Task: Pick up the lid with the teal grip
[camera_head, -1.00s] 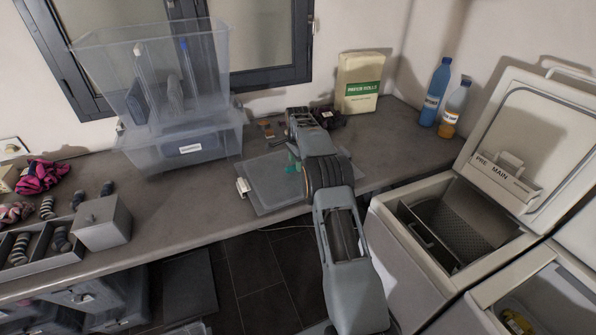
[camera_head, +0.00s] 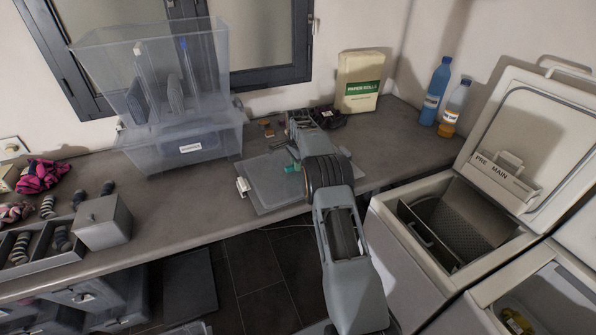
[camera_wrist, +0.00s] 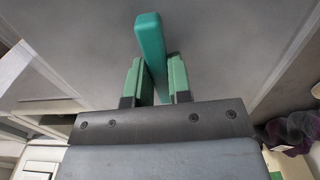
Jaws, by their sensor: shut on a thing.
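The lid (camera_head: 265,192) is a flat grey translucent sheet on the counter, left of my arm in the head view; it fills the upper middle of the wrist view (camera_wrist: 215,50). Its teal grip (camera_head: 293,168) shows just left of my wrist, and in the wrist view the grip (camera_wrist: 150,45) stands up as a teal bar. My gripper (camera_wrist: 156,72) has its green-padded fingers on both sides of the teal grip, shut on it. In the head view my arm hides part of the lid and the fingers. I cannot tell whether the lid is clear of the counter.
Stacked clear bins (camera_head: 185,135) stand left of the lid. An open toploader (camera_head: 400,235) is right of my arm. A small white object (camera_head: 242,187) is at the lid's left edge.

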